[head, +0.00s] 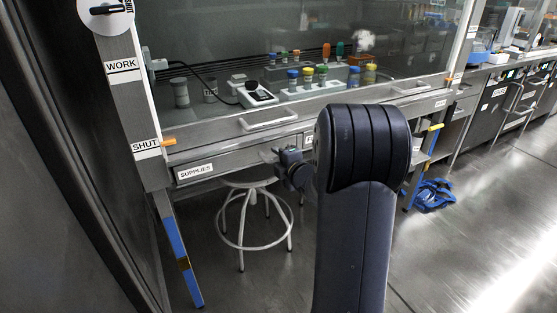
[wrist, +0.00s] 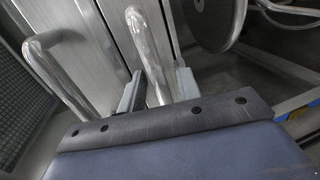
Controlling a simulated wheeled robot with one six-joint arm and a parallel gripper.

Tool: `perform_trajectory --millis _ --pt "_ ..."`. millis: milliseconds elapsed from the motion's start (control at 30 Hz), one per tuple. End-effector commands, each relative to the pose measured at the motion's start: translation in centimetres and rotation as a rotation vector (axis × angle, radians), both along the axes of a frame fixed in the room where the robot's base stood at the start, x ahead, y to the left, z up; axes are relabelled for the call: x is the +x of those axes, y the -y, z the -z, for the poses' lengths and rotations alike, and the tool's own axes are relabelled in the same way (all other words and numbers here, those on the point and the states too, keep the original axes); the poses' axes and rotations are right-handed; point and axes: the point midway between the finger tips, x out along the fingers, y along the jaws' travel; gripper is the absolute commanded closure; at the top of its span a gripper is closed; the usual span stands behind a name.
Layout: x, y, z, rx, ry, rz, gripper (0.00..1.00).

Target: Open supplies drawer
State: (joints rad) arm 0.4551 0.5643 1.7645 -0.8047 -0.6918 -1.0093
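The supplies drawer (head: 222,167) is a grey front with a white SUPPLIES label (head: 195,171), under the fume hood at left. It looks closed in the head view. The fingers stand apart, with a narrow gap showing at the right finger. The handle's lower end is hidden behind the gripper.
A second bar handle (wrist: 55,72) lies left of my fingers in the wrist view. A round stool (head: 250,182) stands under the hood. The hood's sash handle (head: 268,122) is above the drawer. A blue-taped leg (head: 180,250) stands at left.

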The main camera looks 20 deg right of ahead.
Motion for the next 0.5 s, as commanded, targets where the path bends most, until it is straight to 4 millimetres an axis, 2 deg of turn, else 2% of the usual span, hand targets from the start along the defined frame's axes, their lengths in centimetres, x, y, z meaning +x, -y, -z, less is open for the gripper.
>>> perform_trajectory --millis 233,500 --pt "0.08 0.01 0.02 0.000 0.000 0.000 0.68" --pt "0.06 0.01 0.01 0.000 0.000 0.000 0.89"
